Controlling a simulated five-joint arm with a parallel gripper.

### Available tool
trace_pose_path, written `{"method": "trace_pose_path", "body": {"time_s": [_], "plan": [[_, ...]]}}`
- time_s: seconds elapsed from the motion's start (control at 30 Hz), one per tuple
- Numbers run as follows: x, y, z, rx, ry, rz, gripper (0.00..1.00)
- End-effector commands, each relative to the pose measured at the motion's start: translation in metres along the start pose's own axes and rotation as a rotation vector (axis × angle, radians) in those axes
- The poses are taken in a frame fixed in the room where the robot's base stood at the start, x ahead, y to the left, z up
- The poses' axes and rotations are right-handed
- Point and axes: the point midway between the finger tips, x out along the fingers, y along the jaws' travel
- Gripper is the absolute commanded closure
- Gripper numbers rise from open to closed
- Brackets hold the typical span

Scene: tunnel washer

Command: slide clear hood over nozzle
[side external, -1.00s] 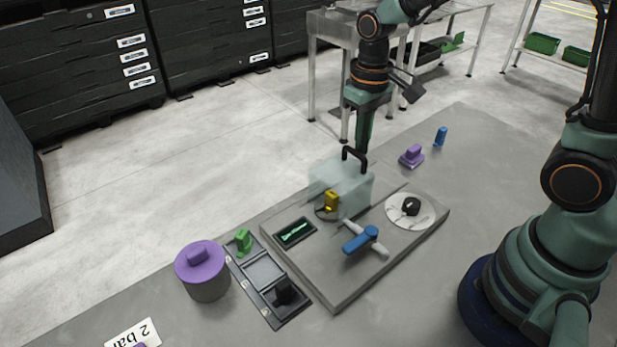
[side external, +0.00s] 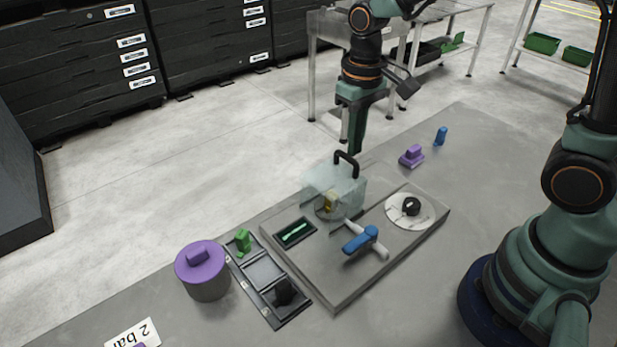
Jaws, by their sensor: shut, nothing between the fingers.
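The clear hood (side external: 348,188) is a see-through box with a black handle (side external: 346,160) on top. It stands on the grey plate. My gripper (side external: 356,150) is shut and empty, pointing down. Its tip is right beside the handle on the far right side, and I cannot tell whether it touches.
On the plate are a blue-handled valve (side external: 361,240), a white dial (side external: 396,210) with a black knob and a small display (side external: 295,232). A black tray (side external: 264,270) and a purple-lidded canister (side external: 203,285) stand to the left. Purple (side external: 411,156) and blue (side external: 441,136) pieces lie behind right.

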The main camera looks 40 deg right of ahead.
Motion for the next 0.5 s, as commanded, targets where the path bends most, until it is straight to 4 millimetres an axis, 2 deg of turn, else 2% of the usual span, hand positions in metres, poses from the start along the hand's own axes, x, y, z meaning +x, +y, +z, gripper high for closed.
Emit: {"method": "trace_pose_path", "body": {"time_s": [0.5], "plan": [[-0.038, 0.005, -0.001, 0.001, 0.003, 0.000, 1.00]]}}
